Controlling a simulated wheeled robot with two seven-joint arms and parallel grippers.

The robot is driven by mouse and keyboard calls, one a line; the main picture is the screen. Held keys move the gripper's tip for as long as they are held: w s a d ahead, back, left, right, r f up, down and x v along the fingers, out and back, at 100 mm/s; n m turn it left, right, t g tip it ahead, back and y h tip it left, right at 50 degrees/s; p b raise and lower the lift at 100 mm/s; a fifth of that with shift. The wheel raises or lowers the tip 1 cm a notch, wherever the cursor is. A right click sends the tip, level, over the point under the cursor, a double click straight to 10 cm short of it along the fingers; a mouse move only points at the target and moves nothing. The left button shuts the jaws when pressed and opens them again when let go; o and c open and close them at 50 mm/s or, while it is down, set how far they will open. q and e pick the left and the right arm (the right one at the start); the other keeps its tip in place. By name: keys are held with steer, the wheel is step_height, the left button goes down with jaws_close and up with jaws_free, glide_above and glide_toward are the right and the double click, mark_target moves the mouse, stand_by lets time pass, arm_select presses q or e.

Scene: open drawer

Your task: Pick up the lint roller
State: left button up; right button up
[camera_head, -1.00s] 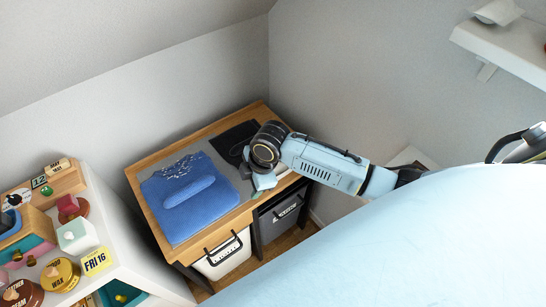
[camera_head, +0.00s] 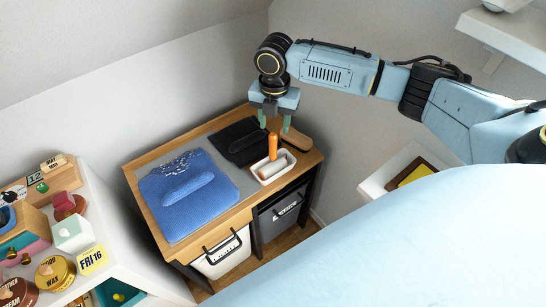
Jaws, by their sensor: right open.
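The lint roller (camera_head: 273,147) has an orange handle that stands up from a small white tray (camera_head: 288,172) at the right end of the wooden table. A pale roll lies in the tray below the handle; how the two join is too small to tell. My right gripper (camera_head: 275,125) is open and empty, pointing down, with its green-tipped fingers above the top of the handle. Whether the handle's top reaches between the fingers is hard to tell. My left gripper is not in view.
A brown wooden piece (camera_head: 297,138) lies close to the right finger. A folded black cloth (camera_head: 240,140) and blue folded cloths (camera_head: 187,203) lie on a grey mat to the left. A cluttered white shelf (camera_head: 110,235) stands at far left. A wall shelf (camera_head: 505,35) is upper right.

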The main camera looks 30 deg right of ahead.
mark_target(273, 134)
step_height(273, 134, down, 6)
steer(key=shift+w+a+f+b, duration=0.1)
steer(key=shift+a+f+b, duration=0.1)
steer(key=shift+b, duration=0.35)
steer(key=shift+f, duration=0.3)
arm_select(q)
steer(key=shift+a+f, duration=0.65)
arm_select(e)
jaws_close()
